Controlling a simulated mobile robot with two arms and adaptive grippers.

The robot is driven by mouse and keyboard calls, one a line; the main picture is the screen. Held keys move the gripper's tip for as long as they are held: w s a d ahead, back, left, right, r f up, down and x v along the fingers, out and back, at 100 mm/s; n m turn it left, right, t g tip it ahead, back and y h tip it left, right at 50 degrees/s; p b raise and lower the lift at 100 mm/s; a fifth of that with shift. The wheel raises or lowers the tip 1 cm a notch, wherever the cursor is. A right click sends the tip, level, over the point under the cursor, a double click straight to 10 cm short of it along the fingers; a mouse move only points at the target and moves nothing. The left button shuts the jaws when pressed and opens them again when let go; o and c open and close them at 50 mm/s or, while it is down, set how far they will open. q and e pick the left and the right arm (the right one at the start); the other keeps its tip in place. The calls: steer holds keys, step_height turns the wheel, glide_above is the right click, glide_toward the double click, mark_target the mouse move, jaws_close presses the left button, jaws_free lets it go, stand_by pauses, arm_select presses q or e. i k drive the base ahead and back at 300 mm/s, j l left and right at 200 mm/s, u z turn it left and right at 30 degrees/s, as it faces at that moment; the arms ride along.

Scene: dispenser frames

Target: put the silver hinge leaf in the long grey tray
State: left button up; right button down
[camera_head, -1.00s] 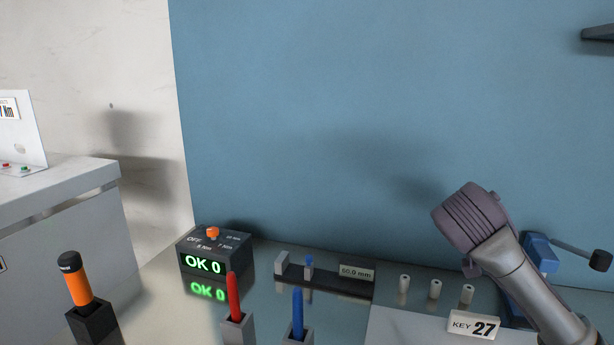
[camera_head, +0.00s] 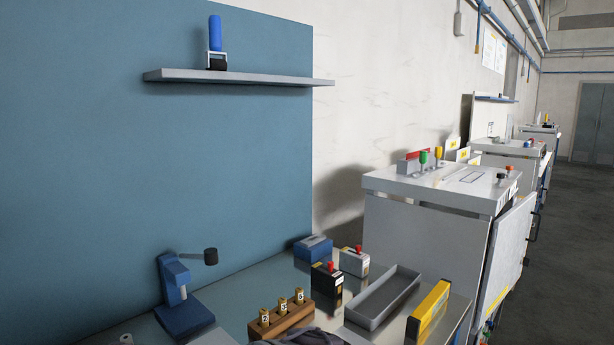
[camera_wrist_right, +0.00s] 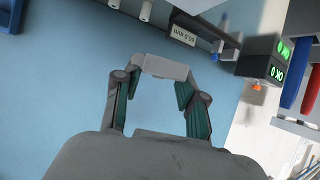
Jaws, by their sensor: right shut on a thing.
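The long grey tray (camera_head: 383,298) lies on the bench at the lower right of the head view, and its visible inside looks empty. In the right wrist view my right gripper (camera_wrist_right: 161,72) is shut on a small pale grey plate, the silver hinge leaf (camera_wrist_right: 165,67), which spans the fingertips. The leaf is clear of the bench top, with blue behind it. Neither the leaf nor the fingertips can be made out in the head view. My left gripper is in neither view.
Left of the tray stand a wooden block with several brass cylinders (camera_head: 281,321), a black box (camera_head: 327,284) and a white box (camera_head: 354,262) with red tops, and a blue box (camera_head: 313,248). A yellow-faced block (camera_head: 429,312) stands close on its right. A blue press (camera_head: 180,300) is further left.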

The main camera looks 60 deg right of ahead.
mark_target(372, 310)
steer(key=k+l+z, duration=0.1)
steer(key=z, duration=0.25)
steer(key=l+z, duration=0.4)
steer(key=k+l+z, duration=0.15)
steer(key=l+z, duration=0.15)
steer(key=l, duration=1.15)
steer(key=l+z, duration=0.25)
steer(key=l, duration=1.2)
